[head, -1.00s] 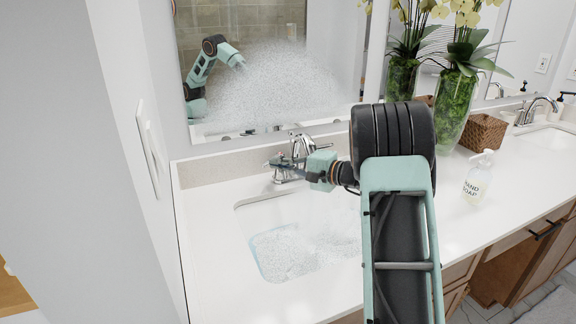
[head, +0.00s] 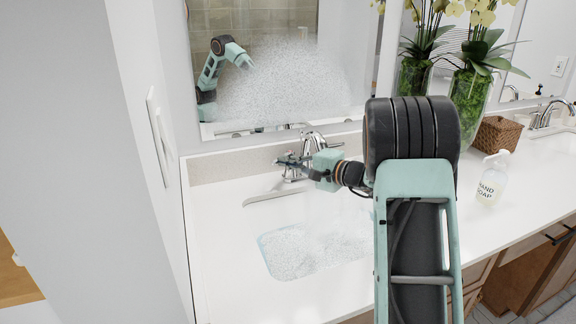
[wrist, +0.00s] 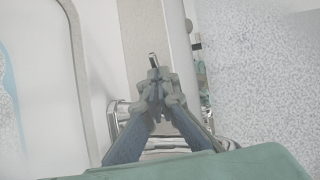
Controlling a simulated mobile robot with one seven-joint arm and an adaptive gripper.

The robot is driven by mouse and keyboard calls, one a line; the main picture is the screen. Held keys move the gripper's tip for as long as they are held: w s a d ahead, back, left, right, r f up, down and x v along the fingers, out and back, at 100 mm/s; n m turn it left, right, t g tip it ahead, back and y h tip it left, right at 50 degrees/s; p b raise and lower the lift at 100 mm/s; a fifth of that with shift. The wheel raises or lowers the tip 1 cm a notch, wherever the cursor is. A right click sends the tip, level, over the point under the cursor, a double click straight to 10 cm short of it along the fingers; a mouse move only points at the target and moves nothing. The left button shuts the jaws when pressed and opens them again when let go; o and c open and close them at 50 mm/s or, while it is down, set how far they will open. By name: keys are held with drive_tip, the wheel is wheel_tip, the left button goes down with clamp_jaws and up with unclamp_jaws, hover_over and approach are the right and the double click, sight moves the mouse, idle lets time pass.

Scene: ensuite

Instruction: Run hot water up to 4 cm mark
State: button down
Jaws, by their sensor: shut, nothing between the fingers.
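The sink (head: 262,203) is a white rectangular basin set in the counter. Water (head: 300,252) with a speckled, hazy surface lies in it; no 4 cm mark can be made out. The chrome faucet (head: 313,141) stands behind the basin, its spout partly hidden by my gripper. Its left handle (head: 291,174) is just below my fingers. My gripper (head: 281,161) is shut and empty at that handle; whether it touches is unclear. In the wrist view my fingertips (wrist: 156,76) meet in front of chrome parts of the faucet (wrist: 120,108).
A mirror (head: 270,85) behind the faucet looks fogged and reflects my arm. A hand soap bottle (head: 492,180), a wicker basket (head: 497,135) and an orchid vase (head: 468,100) stand to the right.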

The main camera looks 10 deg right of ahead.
drive_tip(key=shift+a+f+b, duration=0.1)
drive_tip(key=shift+a+b, duration=0.1)
drive_tip(key=shift+b, duration=0.45)
drive_tip(key=a+m+h+b, duration=0.1)
drive_tip(key=b, duration=0.2)
drive_tip(key=w+m+t+h+b, duration=0.1)
drive_tip(key=b, duration=0.3)
drive_tip(key=shift+a+f+t, duration=0.2)
drive_tip(key=shift+a+t, duration=0.1)
drive_tip(key=shift+a, duration=0.05)
drive_tip(key=w+a+b, duration=0.1)
drive_tip(key=b, duration=0.2)
drive_tip(key=shift+r, duration=0.2)
drive_tip(key=shift+w+a+r+b, duration=0.1)
drive_tip(key=shift+a+b, duration=0.05)
drive_tip(key=shift+b, duration=0.25)
